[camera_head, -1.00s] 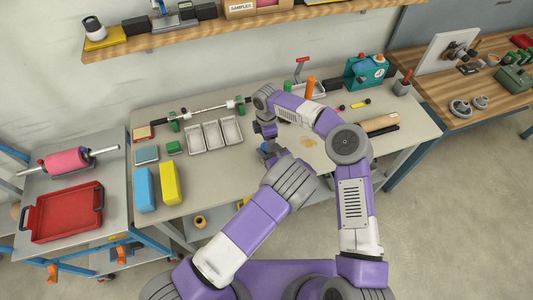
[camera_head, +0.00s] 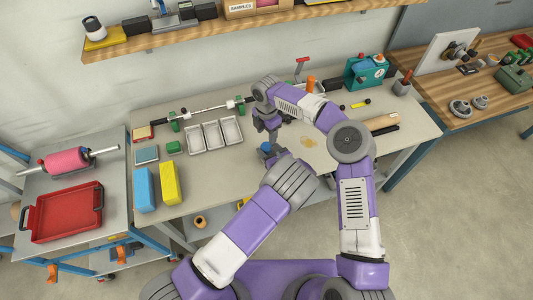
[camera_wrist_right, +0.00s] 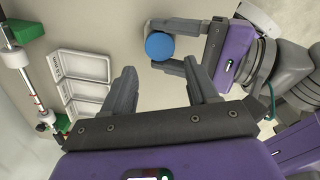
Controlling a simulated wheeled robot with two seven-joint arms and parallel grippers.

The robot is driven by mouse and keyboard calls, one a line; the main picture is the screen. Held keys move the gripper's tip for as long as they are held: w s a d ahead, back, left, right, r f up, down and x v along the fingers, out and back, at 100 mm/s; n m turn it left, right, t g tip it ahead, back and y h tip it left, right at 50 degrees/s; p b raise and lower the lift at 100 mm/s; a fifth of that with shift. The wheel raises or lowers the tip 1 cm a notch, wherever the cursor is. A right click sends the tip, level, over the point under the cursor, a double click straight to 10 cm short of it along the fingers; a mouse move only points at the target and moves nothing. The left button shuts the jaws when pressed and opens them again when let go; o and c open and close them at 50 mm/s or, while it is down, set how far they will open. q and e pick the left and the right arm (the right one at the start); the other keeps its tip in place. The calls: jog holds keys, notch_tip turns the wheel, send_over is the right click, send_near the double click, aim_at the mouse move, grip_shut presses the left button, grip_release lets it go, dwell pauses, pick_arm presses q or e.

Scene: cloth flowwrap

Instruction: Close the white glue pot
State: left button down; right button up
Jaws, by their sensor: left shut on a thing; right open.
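A round blue top (camera_wrist_right: 159,46), seen from above, sits between the fingers of my left gripper (camera_wrist_right: 163,46). It also shows as a small blue patch in the head view (camera_head: 266,147). I take it for the glue pot's lid; the white body below is hidden, so I cannot tell how well it is seated. My left gripper is shut around this thing. My right gripper (camera_wrist_right: 159,70) is open and empty, with its fingers apart above and beside the blue top. In the head view my right gripper (camera_head: 268,132) points down over it.
Three white trays (camera_head: 210,133) lie left of the grippers, with a rod on green holders (camera_head: 205,110) behind them. Blue (camera_head: 144,189) and yellow (camera_head: 170,183) blocks stand at the front left. An orange object (camera_head: 311,82) is behind my right arm. A tan stain (camera_head: 308,141) marks the bench.

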aim_at(267, 146)
notch_tip(267, 146, down, 8)
jog(key=shift+f, duration=0.1)
dwell(0.4)
jog(key=c, duration=0.9)
jog(key=m, duration=0.3)
jog(key=o, duration=1.2)
